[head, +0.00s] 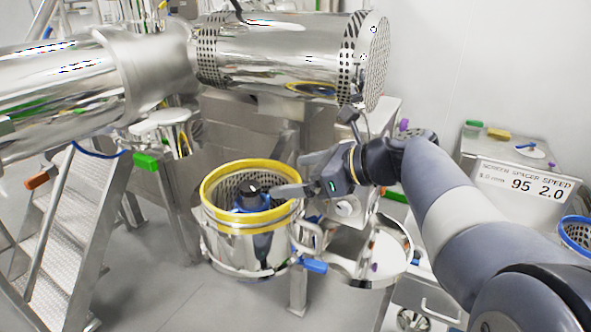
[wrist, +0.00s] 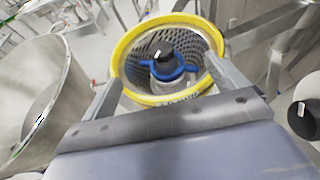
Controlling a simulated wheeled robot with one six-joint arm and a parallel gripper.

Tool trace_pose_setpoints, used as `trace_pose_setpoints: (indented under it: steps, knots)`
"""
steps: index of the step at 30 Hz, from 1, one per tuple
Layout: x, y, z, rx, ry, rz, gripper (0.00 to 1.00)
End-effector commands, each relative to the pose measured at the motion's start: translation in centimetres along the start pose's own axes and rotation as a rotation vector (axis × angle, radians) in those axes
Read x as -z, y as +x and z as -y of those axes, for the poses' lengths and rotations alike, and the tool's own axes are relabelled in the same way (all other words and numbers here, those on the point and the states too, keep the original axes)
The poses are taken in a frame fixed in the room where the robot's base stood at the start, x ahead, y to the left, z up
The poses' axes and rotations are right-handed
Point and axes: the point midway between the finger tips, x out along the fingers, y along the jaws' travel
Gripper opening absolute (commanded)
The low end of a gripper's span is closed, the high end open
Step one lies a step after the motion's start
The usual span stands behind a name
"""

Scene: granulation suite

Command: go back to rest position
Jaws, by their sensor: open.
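My gripper (head: 290,191) is open beside the right rim of a steel vessel with a yellow ring (head: 217,220). In the wrist view my gripper (wrist: 165,85) has its two fingers spread wide, with the yellow ring (wrist: 128,85) showing between and beyond them. Inside the ring are a perforated screen basket (wrist: 205,50) and a blue part with a black knob (wrist: 163,52). Nothing is held between the fingers. I cannot tell whether a fingertip touches the ring. My arm comes in from the lower right of the head view.
A large steel cylinder (head: 280,55) hangs above the vessel. Metal steps (head: 75,215) stand at left. A round open lid (head: 385,250) is right of the vessel. A steel bench (head: 480,150) with a sign (head: 525,185) and a blue-rimmed basket (head: 577,235) are at right.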

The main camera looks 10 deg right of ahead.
Motion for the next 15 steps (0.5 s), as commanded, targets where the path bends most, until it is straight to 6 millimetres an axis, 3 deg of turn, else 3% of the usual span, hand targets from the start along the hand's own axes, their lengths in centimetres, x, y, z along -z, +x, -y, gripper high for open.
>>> trace_pose_setpoints:
  steps: [5,15]
  knots:
    - [0.2,1.3,-0.1,-0.006,0.003,-0.004,0.93]
    - [1.1,6.4,-0.1,-0.014,0.015,-0.021,0.93]
